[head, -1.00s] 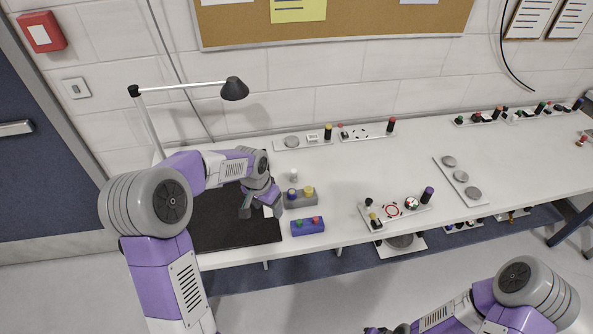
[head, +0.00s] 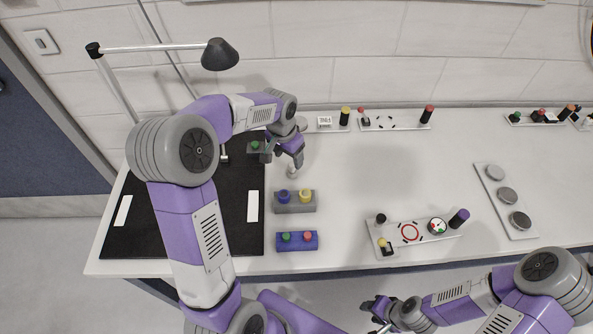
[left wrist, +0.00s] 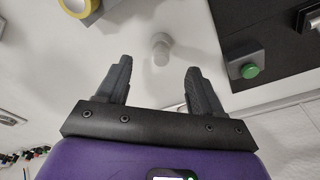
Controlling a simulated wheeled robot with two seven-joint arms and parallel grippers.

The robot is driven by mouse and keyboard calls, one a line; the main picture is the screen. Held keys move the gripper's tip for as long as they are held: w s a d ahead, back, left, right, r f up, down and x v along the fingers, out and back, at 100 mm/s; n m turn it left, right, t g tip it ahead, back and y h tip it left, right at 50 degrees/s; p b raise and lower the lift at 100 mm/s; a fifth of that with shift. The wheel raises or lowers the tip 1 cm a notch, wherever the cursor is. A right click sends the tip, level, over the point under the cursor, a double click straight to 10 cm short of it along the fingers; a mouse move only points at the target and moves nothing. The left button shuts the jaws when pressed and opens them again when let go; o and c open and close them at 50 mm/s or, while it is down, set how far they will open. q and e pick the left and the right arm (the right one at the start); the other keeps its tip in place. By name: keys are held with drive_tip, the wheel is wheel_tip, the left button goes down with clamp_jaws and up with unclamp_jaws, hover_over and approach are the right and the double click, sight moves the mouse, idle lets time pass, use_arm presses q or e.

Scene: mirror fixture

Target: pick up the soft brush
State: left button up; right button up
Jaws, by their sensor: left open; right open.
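A small pale upright piece (head: 292,171), which looks like the soft brush, stands on the white table behind the grey block. My right gripper (head: 371,314) is open and empty off the table's front edge.
A grey block (head: 297,209) with blue and yellow pieces and a blue block (head: 280,247) stand in front. A black mat (head: 140,240) lies left. A grey box with a green button (left wrist: 246,72) is near my left gripper. A white fixture plate (head: 405,232) lies right.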

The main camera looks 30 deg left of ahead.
sight(292, 164)
use_arm(q)
drive_tip(key=shift+w+f, duration=0.25)
drive_tip(key=shift+f, duration=0.35)
wheel_tip(292, 164, down, 2)
drive_tip(key=shift+w+f+b, duration=0.1)
drive_tip(key=shift+b, duration=0.5)
drive_tip(key=f, duration=0.1)
drive_tip(key=w+f+b, duration=0.1)
drive_tip(key=f, duration=0.1)
drive_tip(key=f+b, duration=0.1)
drive_tip(key=f, duration=0.1)
drive_tip(key=shift+w, duration=0.25)
use_arm(e)
drive_tip(key=f, duration=0.3)
drive_tip(key=shift+w+f, duration=0.2)
drive_tip(key=shift+f, duration=0.2)
use_arm(q)
drive_tip(key=shift+c, duration=0.2)
drive_tip(key=c, duration=1.1)
wheel_tip(292, 164, up, 10)
drive_tip(key=p, duration=0.3)
drive_tip(key=shift+r, duration=0.1)
use_arm(e)
wheel_tip(292, 164, up, 3)
drive_tip(key=shift+r, duration=0.2)
